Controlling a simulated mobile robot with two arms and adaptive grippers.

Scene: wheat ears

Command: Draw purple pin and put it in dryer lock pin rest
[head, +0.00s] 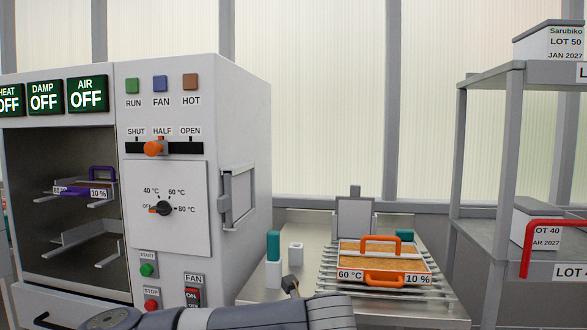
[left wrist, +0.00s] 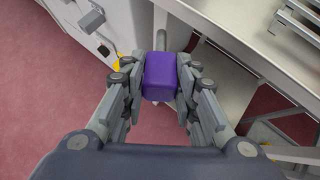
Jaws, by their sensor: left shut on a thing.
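My left gripper (left wrist: 162,88) is shut on the purple pin (left wrist: 161,74), a block with rounded edges held between both fingers in the left wrist view. Below it there is red floor, with the steel bench edge to the right. In the head view my left arm crosses the bottom; its gripper and the pin cannot be made out. On the bench, a white holder (head: 274,276) has a teal pin (head: 273,246) standing in it. A small white holder (head: 296,253) beside it shows no pin. No label tells which is the dryer lock pin rest. My right gripper is not in view.
The dryer (head: 248,120) stands left, its chamber open with a purple-handled tray (head: 80,191) inside. An orange-handled tray (head: 385,276) of grain sits on a rack on the steel bench (head: 310,221). Grey shelves (head: 510,130) with boxes stand right.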

